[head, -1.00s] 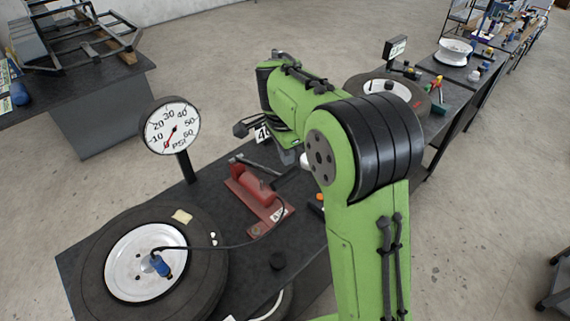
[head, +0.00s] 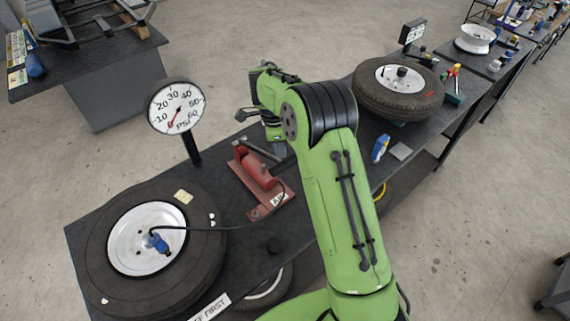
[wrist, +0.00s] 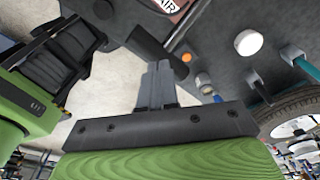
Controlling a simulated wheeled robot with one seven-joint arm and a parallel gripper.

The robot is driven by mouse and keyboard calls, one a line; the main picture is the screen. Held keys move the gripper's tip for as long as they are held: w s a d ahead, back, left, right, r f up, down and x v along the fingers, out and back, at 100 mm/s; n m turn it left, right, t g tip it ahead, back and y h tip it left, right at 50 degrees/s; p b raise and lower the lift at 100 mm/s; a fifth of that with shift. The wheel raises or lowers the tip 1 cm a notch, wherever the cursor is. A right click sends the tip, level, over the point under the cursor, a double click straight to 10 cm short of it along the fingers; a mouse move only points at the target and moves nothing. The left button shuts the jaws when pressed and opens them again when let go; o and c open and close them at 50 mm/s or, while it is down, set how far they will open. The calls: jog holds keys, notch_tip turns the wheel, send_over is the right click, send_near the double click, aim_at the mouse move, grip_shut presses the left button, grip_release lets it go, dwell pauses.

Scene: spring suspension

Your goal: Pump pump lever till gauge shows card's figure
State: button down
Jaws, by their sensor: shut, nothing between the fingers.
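The round white gauge (head: 176,107) stands on a black post at the left. Its red needle points down-left, at the low end below 10. The red pump (head: 258,180) lies on the dark bench right of the gauge. A dark bar, which looks like the lever (head: 257,149), lies behind it. My gripper (wrist: 160,72) is shut and empty in the wrist view, close to a dark cylinder (wrist: 150,44). I cannot tell if they touch.
A tyre (head: 205,240) with a white rim lies at the left, a blue chuck (head: 158,243) on its valve and a black hose running to the pump. A second tyre (head: 428,100), a blue bottle (head: 380,148) and a grey block (head: 401,151) sit right of my arm.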

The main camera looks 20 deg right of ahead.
jog(key=shift+d+f+b, duration=0.15)
jog(key=shift+f+b, duration=0.75)
jog(key=shift+f, duration=1)
notch_tip(320, 180, down, 5)
jog(key=b, duration=0.4)
jog(key=shift+r, duration=0.35)
jog(key=shift+a+r+p, duration=0.15)
jog(key=shift+a+p, duration=0.15)
jog(key=shift+p, duration=0.05)
jog(key=a+r+p, duration=0.1)
jog(key=a, duration=0.1)
notch_tip(320, 180, up, 16)
jog(key=p, duration=0.2)
send_over(279, 162)
jog(key=a, duration=0.4)
jog(key=shift+w+f, duration=0.2)
jog(key=shift+w, duration=0.2)
